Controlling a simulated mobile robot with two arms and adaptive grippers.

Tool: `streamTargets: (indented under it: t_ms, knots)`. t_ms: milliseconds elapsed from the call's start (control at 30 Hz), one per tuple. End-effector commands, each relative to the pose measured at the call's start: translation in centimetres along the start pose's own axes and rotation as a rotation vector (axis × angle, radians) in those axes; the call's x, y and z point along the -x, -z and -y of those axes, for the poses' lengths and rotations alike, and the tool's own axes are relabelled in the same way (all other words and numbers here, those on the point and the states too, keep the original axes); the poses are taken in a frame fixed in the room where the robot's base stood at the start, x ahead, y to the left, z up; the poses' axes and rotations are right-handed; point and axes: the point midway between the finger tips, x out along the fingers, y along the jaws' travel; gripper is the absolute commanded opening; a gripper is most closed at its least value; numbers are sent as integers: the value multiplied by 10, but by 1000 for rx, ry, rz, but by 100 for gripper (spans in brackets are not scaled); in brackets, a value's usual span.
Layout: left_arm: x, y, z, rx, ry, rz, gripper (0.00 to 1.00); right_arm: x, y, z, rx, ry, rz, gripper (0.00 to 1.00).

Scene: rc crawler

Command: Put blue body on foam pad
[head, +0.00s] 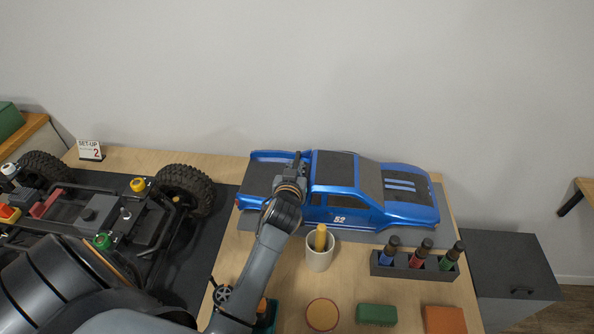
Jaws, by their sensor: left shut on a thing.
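The blue body (345,203), a pickup truck shell with black panels and the number 52, lies lengthwise over the grey foam pad (352,236) at the back right of the table. Strips of the pad show along the body's near side. I cannot tell whether the body rests on the pad or hangs just above it. My left gripper (298,166) is shut on the blue body, just behind the cab. The arm link hides part of the body's near side. My right gripper is out of view.
The crawler chassis (112,222) stands on a dark mat at left. In front of the body are a white cup (320,255) with a yellow-handled tool, a black rack (412,266) with several bottles, a round pad (322,315), a green block (376,314) and an orange block (444,320).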

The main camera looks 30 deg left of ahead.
Motion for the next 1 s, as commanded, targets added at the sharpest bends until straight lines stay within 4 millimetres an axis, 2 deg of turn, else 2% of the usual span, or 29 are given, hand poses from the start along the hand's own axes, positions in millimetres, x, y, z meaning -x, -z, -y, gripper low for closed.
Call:
streamTargets:
  t_ms: [400,433,533,1000]
  knots:
    - [-3,-8,0,3,-1,-5,0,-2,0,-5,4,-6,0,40]
    - [-3,-10,0,1,-1,-2,14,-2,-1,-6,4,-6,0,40]
    - [-3,-9,0,1,0,-2,34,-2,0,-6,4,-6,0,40]
    - [-2,-4,0,0,-1,-1,34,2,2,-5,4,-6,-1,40]
